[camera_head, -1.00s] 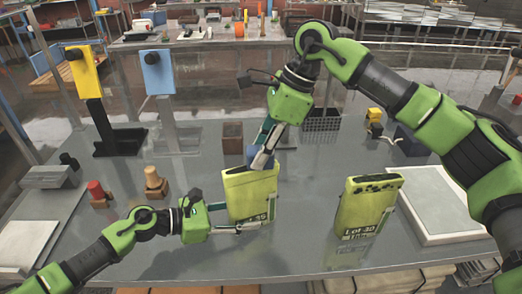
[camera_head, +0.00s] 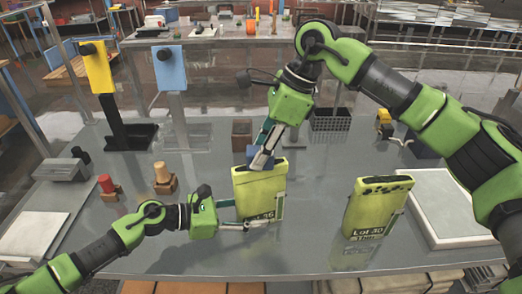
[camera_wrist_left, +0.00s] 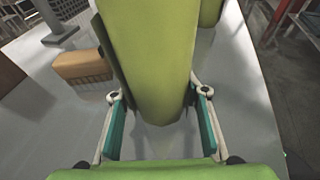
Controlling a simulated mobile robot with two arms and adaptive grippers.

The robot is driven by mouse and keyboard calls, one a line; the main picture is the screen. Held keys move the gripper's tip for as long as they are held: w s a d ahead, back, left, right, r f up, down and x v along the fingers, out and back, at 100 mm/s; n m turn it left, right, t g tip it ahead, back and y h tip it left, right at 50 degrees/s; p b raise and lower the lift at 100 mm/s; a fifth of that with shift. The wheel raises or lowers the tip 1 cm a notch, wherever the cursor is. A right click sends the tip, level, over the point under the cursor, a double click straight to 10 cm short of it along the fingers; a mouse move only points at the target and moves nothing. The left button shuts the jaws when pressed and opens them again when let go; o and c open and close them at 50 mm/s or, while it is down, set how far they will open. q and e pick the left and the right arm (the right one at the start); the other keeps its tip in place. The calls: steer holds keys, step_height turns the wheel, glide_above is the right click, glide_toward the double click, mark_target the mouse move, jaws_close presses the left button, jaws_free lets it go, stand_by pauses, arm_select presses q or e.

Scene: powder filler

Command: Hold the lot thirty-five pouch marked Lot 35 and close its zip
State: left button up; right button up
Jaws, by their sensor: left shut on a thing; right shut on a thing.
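The lot thirty-five pouch (camera_head: 260,186) is yellow-green and stands upright on the grey table. Its label is partly covered by a finger, so only part of the number shows. My left gripper (camera_head: 250,215) is shut on the pouch's lower part, with a finger on each side; the pouch also fills the middle of the left wrist view (camera_wrist_left: 150,60).
Stamps with red (camera_head: 106,183) and wooden (camera_head: 162,172) handles stand at the left. Yellow (camera_head: 92,67) and blue (camera_head: 169,68) stands are behind. The table's front is clear.

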steer(key=shift+s+a+f, duration=0.1)
steer(key=shift+a, duration=0.05)
steer(key=shift+s+a, duration=0.25)
steer(key=shift+a, duration=0.7)
steer(key=shift+a, duration=0.15)
steer(key=shift+s+a, duration=0.3)
steer(key=shift+a, duration=0.6)
steer(key=shift+r, duration=0.25)
steer(key=shift+r, duration=2.9)
arm_select(q)
steer(key=o, duration=0.9)
